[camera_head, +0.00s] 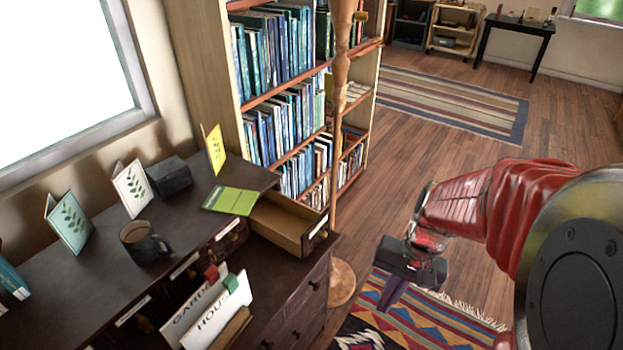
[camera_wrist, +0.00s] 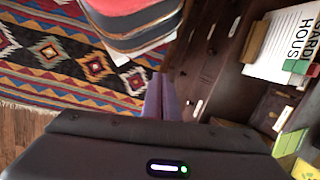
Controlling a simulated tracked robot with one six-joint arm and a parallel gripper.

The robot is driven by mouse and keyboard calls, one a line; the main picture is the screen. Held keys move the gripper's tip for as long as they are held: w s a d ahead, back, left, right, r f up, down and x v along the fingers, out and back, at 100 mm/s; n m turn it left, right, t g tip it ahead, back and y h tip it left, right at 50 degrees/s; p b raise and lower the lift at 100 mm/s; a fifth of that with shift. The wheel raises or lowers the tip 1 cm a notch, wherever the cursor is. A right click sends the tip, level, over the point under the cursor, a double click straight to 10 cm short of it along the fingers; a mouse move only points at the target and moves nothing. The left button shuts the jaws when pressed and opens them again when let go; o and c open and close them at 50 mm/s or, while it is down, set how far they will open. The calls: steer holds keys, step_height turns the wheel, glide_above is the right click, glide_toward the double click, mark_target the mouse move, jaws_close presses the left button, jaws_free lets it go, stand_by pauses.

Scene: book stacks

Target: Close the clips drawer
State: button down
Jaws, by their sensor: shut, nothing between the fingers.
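An open drawer (camera_head: 285,222) juts out from the right end of the dark desk's upper row of small drawers. Its pale wooden inside shows, and its bottom looks bare. I cannot read its label, and I cannot make it out surely in the wrist view. My gripper (camera_head: 391,303) is shut and empty, to the right of and apart from the drawer, above the patterned rug. Its purple fingers (camera_wrist: 162,88) point toward the desk side in the wrist view.
The dark desk (camera_head: 85,285) carries a mug (camera_head: 143,243), several cards, a dark box (camera_head: 168,177) and a green booklet (camera_head: 231,200) beside the drawer. Upright folders (camera_head: 215,315) stand in front. A wooden post (camera_head: 338,130) rises behind the drawer. The rug (camera_head: 425,318) lies right.

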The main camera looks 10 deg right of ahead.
mark_target(327, 236)
steer(key=w+f+m+t+y, duration=0.3)
steer(key=w+f+m+y, duration=0.2)
steer(key=f+m+y, duration=0.65)
steer(key=w+d+m+t+h, duration=0.1)
steer(key=w+d+m+t, duration=0.5)
steer(key=w+m+t, duration=0.3)
steer(key=shift+w+d+f+t, duration=0.2)
steer(key=shift+w+t, duration=0.5)
steer(key=shift+w, duration=0.5)
steer(key=shift+w+a+h, duration=0.1)
steer(key=shift+h, duration=0.15)
steer(key=x, duration=1.3)
steer(key=shift+w+a+f, duration=0.1)
steer(key=shift+w+a, duration=0.15)
steer(key=shift+w, duration=0.1)
